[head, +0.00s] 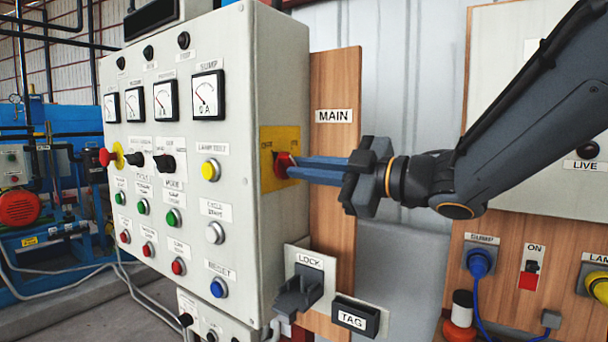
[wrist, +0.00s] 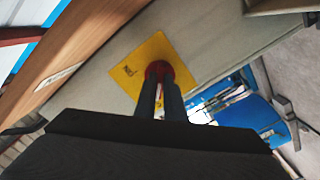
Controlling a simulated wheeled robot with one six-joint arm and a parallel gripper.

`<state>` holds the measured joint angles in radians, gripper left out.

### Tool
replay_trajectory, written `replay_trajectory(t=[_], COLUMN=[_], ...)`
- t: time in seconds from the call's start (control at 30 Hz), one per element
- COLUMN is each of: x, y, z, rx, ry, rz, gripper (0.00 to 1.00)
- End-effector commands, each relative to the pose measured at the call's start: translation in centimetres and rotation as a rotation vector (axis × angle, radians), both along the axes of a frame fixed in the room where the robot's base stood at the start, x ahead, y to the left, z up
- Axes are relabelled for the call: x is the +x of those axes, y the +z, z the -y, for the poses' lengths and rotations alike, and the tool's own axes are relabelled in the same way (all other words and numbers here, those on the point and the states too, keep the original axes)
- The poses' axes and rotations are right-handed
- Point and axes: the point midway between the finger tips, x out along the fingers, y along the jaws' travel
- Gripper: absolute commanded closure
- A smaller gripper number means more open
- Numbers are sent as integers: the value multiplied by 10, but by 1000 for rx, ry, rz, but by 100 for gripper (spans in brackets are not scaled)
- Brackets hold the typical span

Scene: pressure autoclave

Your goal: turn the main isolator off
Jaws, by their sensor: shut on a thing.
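The main isolator is a red rotary handle (head: 284,165) on a yellow plate (head: 268,150) on the right side wall of the grey control panel. A MAIN label (head: 334,116) is on the wooden board beside it. My gripper (head: 293,167) reaches in from the right, and its blue fingers are shut on the red handle. In the wrist view the fingers (wrist: 159,88) meet the red handle (wrist: 160,71) in front of the yellow plate (wrist: 130,60). The fingers hide much of the handle, so I cannot tell its exact position.
The panel front (head: 140,190) carries dials, knobs and coloured buttons. Below the isolator are a LOCK holder (head: 303,285) and a TAG holder (head: 355,316). A board with a blue plug (head: 480,262) and a red switch (head: 529,275) is at the lower right.

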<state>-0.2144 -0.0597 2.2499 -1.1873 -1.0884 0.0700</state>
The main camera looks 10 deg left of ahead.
Motion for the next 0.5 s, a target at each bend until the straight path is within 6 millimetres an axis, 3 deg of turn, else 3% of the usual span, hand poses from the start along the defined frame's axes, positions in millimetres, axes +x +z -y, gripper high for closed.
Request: replay_trajectory(t=[0.47,0.5], x=[1,1], y=[-3,-3], z=[2,2], rx=[-11,-11], ry=[-6,-6], rz=[9,9], gripper=[100,89])
